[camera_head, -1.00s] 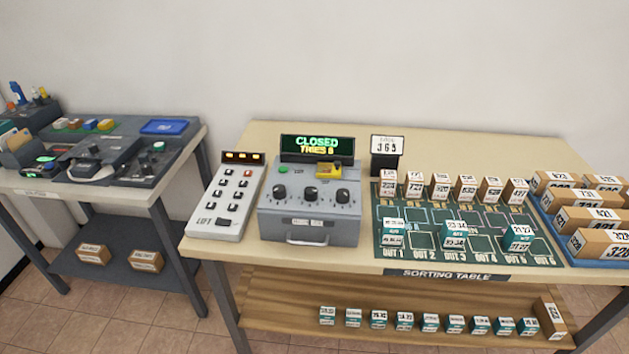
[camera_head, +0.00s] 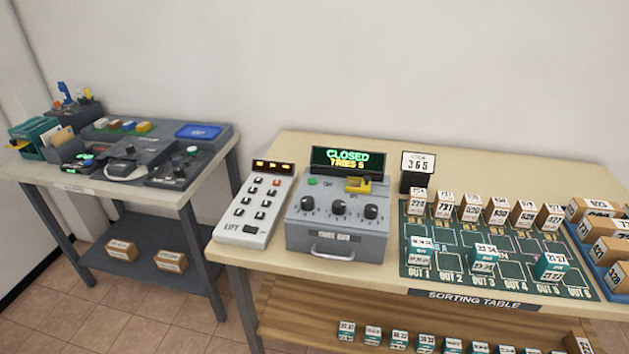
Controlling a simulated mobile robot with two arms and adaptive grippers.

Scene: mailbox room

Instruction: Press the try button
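A grey control box (camera_head: 335,238) stands on the sorting table. Its top has a small green button (camera_head: 313,181), a yellow part (camera_head: 357,185) at the right and a row of three dark knobs (camera_head: 339,207). I cannot read which part is labelled try; the green button is the only plain round button there. The display (camera_head: 347,160) behind it reads "CLOSED" in green, with a yellow "TRIES" line whose digit is blurred. Neither of my grippers is in view.
A pale keypad panel (camera_head: 254,213) stands close left of the box. A grey-legged side table (camera_head: 50,178) stands left, with a floor gap between.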

